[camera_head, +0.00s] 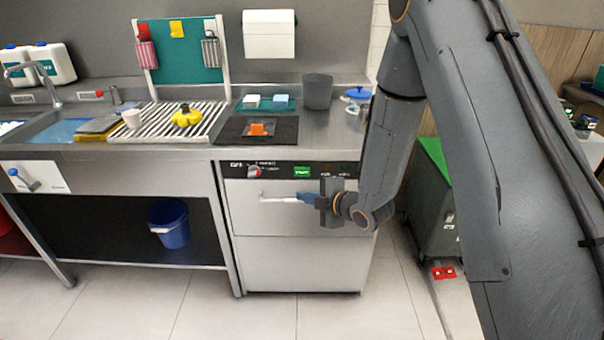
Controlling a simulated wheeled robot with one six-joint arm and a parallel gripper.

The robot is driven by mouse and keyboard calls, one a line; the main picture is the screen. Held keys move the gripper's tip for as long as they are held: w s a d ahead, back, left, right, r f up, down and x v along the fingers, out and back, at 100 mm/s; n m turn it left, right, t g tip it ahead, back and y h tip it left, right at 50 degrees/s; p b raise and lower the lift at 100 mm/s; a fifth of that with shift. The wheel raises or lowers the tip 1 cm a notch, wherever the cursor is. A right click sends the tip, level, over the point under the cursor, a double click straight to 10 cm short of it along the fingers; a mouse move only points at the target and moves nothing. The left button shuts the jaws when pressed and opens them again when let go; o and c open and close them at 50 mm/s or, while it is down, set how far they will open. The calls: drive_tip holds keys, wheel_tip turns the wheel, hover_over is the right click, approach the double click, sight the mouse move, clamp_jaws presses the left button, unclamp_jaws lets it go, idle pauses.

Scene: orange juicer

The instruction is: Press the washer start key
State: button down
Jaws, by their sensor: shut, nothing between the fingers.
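The washer (297,263) is a steel front-loading unit under the counter, with a dark control strip along its top. A green rectangle with pale lettering (302,171) sits on that strip and looks like the start key; the lettering is too small to read surely. A red and white knob (254,171) is to its left. My gripper (304,197) is shut and empty, pointing left in front of the washer, just below the green rectangle in the picture. It overlaps the right part of the pale door handle (275,199); I cannot tell whether they touch.
The steel counter (180,152) above holds a striped drain rack (160,134), a yellow object (187,116), a dark mat (285,134) with an orange item, and a grey bin (318,91). A green-lidded bin (434,160) stands right. Floor before the washer is clear.

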drive_tip(key=b, duration=0.2)
approach(298, 175)
drive_tip(key=shift+w+a+f, duration=0.6)
drive_tip(key=shift+a+f, duration=0.05)
drive_tip(key=shift+a, duration=0.2)
drive_tip(key=shift+w+a+f, duration=0.55)
drive_tip(key=shift+a+f, duration=0.1)
drive_tip(key=shift+a, duration=0.2)
drive_tip(key=shift+w, duration=0.1)
idle(0.6)
drive_tip(key=shift+w, duration=0.3)
drive_tip(key=shift+w+b, duration=0.45)
drive_tip(key=shift+w, duration=0.1)
idle(0.8)
drive_tip(key=shift+s, duration=0.95)
drive_tip(key=s+p, duration=0.1)
drive_tip(key=s, duration=0.4)
idle(0.4)
